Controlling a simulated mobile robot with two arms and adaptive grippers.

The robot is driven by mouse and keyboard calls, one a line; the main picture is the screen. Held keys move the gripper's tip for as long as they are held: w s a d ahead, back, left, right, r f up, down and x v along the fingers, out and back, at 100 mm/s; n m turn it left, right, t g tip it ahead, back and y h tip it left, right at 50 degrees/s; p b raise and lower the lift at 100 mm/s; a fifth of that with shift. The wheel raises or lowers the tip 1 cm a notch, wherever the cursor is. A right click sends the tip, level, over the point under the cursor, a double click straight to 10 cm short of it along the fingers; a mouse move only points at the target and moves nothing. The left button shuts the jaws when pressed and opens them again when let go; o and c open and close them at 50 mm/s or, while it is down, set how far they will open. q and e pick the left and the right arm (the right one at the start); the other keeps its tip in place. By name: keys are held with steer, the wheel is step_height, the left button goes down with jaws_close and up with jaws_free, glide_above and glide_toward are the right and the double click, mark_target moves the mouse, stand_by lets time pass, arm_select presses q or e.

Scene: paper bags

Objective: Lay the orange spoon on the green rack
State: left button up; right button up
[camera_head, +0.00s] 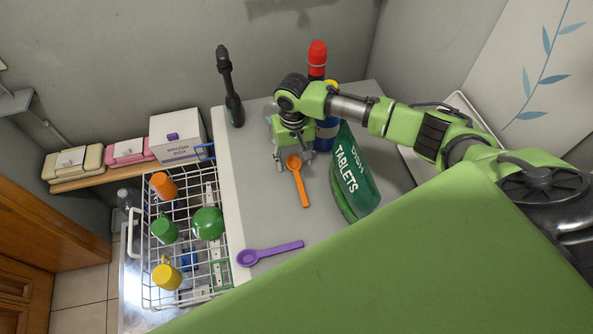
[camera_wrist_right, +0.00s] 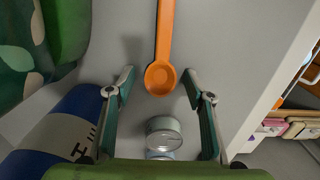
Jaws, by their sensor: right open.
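The orange spoon (camera_head: 301,182) lies on the grey counter, its bowl toward my right gripper (camera_head: 293,163). In the right wrist view the open fingers (camera_wrist_right: 158,80) stand on either side of the spoon's bowl (camera_wrist_right: 161,77), with a gap on each side. The handle (camera_wrist_right: 165,28) runs away from the gripper. Whether the fingertips are at the spoon's height I cannot tell. The white wire basket (camera_head: 135,231) stands left of the counter; a green strip (camera_head: 217,272) shows inside it, but I cannot tell whether it is the green rack. My left gripper is out of view.
A green dish tablets bag (camera_head: 353,172) stands right of the spoon. A purple spoon (camera_head: 270,253) lies near the counter's left edge. A black bottle (camera_head: 228,90) and a red-capped bottle (camera_head: 317,58) stand behind. The basket holds cups and a green bowl (camera_head: 208,223).

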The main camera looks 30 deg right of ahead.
steer(key=c, duration=1.1)
